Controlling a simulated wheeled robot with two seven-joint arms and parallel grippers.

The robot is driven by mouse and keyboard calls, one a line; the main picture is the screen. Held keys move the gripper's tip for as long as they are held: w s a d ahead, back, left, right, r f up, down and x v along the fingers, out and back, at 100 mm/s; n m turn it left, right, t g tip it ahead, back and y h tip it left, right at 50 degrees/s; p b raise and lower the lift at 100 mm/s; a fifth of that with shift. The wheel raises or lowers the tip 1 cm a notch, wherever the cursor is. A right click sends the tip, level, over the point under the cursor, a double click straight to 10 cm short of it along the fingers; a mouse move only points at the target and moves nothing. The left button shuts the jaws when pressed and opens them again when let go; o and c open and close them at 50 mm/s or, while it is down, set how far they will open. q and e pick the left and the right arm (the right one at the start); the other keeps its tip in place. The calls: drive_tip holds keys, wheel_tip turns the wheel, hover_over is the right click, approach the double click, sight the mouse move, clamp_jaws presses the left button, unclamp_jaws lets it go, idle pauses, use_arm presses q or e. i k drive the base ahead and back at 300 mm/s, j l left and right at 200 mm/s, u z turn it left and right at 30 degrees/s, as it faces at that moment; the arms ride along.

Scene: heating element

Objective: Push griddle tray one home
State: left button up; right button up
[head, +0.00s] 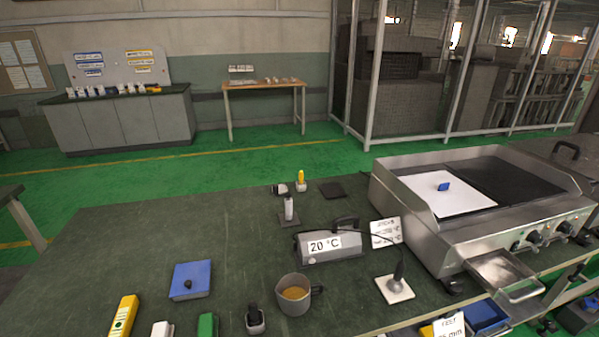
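The steel griddle (410,205) stands on the right of the bench. A shallow metal tray (495,268) with a bar handle (526,290) sticks out from the griddle's lower front, below the left end of its knob panel. The tray looks empty, and its inner end is hidden under the griddle body. A white sheet (470,199) with a small blue object (443,187) lies on the left part of the hot plate. Neither of my grippers is in view.
A white card (386,232), a probe on a white tile (397,290) and a 20 °C meter (335,242) stand left of the tray. A mug (294,306) and a blue block (190,281) are further left. Blue bins (487,314) sit below the tray.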

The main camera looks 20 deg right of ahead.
sight(503, 275)
drive_tip(key=z, duration=2.25)
